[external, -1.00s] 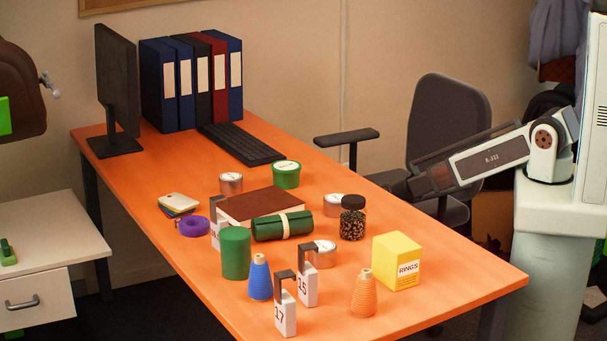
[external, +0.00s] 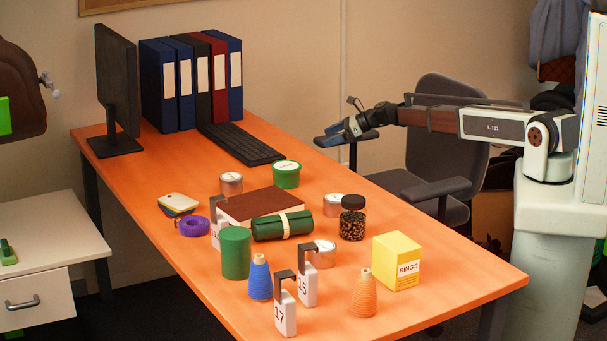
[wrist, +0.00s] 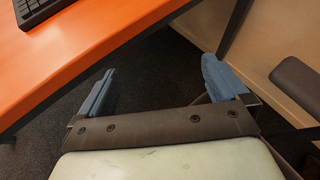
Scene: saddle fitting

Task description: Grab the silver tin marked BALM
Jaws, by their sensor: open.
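Three silver tins stand on the orange desk in the external view: one at the back left (external: 231,184), one behind the jar (external: 333,206), and one at the front beside the green roll (external: 323,255). Their labels are too small to read, so I cannot tell which is marked BALM. My gripper (external: 338,133) is in the air past the desk's far edge, by the chair, away from all the tins. In the wrist view my gripper (wrist: 158,76) is open, with nothing between its blue fingers and dark floor beyond.
Around the tins stand a green tin (external: 286,175), brown book (external: 262,204), green roll (external: 283,226), dark jar (external: 352,222), yellow RINGS box (external: 397,262), green cylinder (external: 236,254), thread cones and numbered padlocks. The chair (external: 450,130) is beside the desk.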

